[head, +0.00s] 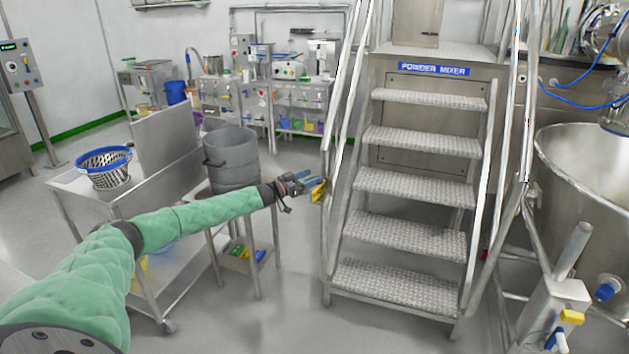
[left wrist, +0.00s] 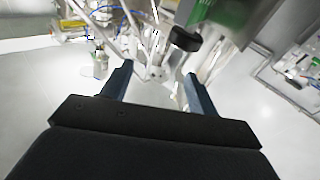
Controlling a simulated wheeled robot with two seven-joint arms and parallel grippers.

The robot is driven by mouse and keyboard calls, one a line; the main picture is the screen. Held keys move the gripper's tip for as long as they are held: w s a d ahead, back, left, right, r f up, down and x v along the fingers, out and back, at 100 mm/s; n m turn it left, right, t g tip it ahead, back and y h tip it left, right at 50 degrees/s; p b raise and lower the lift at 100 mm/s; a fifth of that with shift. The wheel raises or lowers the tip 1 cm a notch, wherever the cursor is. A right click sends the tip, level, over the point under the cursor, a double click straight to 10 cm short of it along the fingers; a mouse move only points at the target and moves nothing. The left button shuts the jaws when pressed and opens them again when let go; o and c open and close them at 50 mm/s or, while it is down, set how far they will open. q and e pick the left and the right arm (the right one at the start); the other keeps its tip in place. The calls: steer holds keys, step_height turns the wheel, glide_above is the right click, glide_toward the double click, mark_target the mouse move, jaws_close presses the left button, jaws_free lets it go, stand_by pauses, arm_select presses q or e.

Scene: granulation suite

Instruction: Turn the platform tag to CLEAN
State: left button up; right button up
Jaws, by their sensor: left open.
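A small yellow piece (head: 319,191), which looks like the platform tag, shows at the left handrail of the stair platform, just past my left gripper (head: 297,184). It is too small to read any wording or tell which side faces out. My left gripper is close beside it; I cannot tell whether they touch. In the left wrist view the gripper's two blue fingers (left wrist: 159,72) are apart, with nothing seen held between them. A blurred green shape (left wrist: 208,12) with a black round end sits above the fingers; I cannot tell what it is. My right gripper is not in view.
Metal stairs (head: 412,190) with tubular handrails rise under a POWDER MIXER sign (head: 434,69). A grey bin (head: 231,158) and a steel cart with a blue-rimmed basket (head: 104,167) stand left. A large steel vessel (head: 585,200) stands right. Floor is clear before the stairs.

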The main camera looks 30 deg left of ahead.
mark_target(318, 188)
arm_select(q)
steer(key=s+a+f+m+g, duration=0.1)
steer(key=s+a+f, duration=0.2)
steer(key=shift+y, duration=0.3)
steer(key=x, duration=0.3)
steer(key=p+x, duration=0.1)
steer(key=x, duration=0.3)
steer(key=shift+w+a+f, duration=0.1)
steer(key=shift+w+a, duration=0.05)
steer(key=shift+a, duration=0.05)
steer(key=shift+w+d+p, duration=0.1)
steer(key=shift+w+p, duration=0.15)
steer(key=shift+p, duration=0.05)
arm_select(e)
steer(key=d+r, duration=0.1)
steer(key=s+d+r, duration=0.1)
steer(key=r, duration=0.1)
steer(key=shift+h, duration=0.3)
arm_select(q)
steer(key=shift+c, duration=0.2)
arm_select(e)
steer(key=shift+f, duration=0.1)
arm_select(q)
steer(key=shift+d, duration=0.1)
steer(key=c, duration=0.9)
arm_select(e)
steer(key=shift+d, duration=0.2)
